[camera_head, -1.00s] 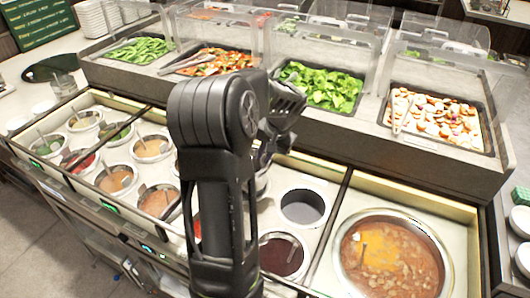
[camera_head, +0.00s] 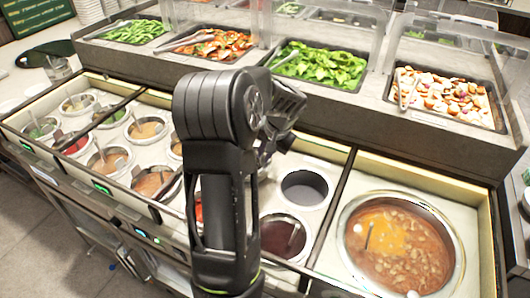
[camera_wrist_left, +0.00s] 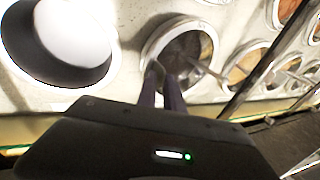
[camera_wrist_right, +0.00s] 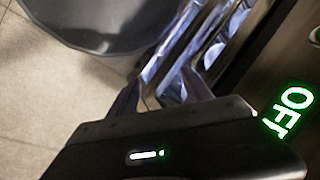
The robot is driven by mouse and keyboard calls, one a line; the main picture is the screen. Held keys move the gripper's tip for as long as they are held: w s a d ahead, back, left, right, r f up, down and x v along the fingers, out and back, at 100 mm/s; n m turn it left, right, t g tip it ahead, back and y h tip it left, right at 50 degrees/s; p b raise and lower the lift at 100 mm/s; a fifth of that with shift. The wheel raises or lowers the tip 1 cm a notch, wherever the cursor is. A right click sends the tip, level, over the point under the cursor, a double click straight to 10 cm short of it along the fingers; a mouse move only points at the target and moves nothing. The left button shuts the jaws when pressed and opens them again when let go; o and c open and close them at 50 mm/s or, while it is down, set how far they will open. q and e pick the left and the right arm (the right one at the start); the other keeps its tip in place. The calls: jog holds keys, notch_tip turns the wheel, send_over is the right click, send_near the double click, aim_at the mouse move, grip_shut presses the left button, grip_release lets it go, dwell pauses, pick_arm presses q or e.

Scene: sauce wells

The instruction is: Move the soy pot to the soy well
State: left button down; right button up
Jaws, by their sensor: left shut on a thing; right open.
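My left gripper (camera_wrist_left: 163,75) is shut at the near rim of a round pot (camera_wrist_left: 152,48) with dark contents and a ladle, in the left wrist view. I take it for the soy pot; whether it stands clear of the counter I cannot tell. In the head view my left arm hides its fingertips and the pot. An empty round well (camera_head: 305,188) with a grey inside lies right of the arm; I cannot tell if it is the soy well. My right gripper (camera_wrist_right: 160,95) is open and empty, low beside the counter front, and out of the head view.
A pot of dark red sauce (camera_head: 284,238) sits in front of the empty well. A large soup pan (camera_head: 398,243) is at right. Several sauce pots with ladles fill the left bays. Salad trays (camera_head: 322,64) under clear guards line the back.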

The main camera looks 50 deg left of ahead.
pick_arm(q)
jog(key=shift+f+b, duration=0.6)
jog(key=shift+f, duration=0.5)
jog(key=shift+s+f+b, duration=0.1)
jog(key=shift+f+b, duration=0.05)
jog(key=shift+b, duration=0.15)
jog(key=c, duration=1.8)
grip_release()
jog(key=shift+f, duration=0.1)
jog(key=o, duration=1)
jog(key=shift+c, duration=0.2)
